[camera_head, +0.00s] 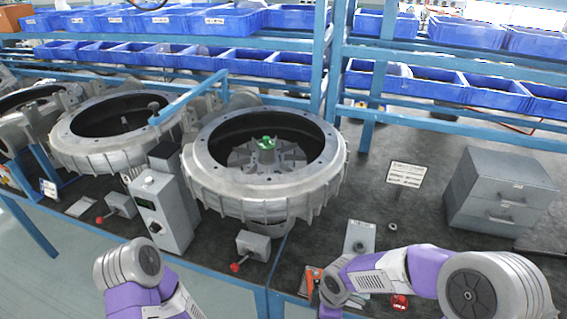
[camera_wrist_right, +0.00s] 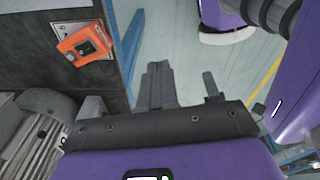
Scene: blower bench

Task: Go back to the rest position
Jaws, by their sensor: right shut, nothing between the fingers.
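My right gripper (camera_wrist_right: 160,72) shows in the right wrist view with its fingers together and nothing between them. It points out past the bench edge, over the floor. In the head view my right arm (camera_head: 395,268) reaches in from the lower right, and its wrist is bent low at the bench's front edge; the gripper itself does not show there. My left arm (camera_head: 135,275) is at the lower left in front of the bench; its gripper is out of the picture.
A blower housing (camera_head: 205,175) with a green-tipped hub (camera_head: 267,143) stands mid-bench. A grey control box (camera_head: 163,215) is beside it. An orange device (camera_wrist_right: 85,45) sits on the bench edge near my right gripper. Grey drawers (camera_head: 500,190) stand right. Blue bins (camera_head: 225,22) line the back racks.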

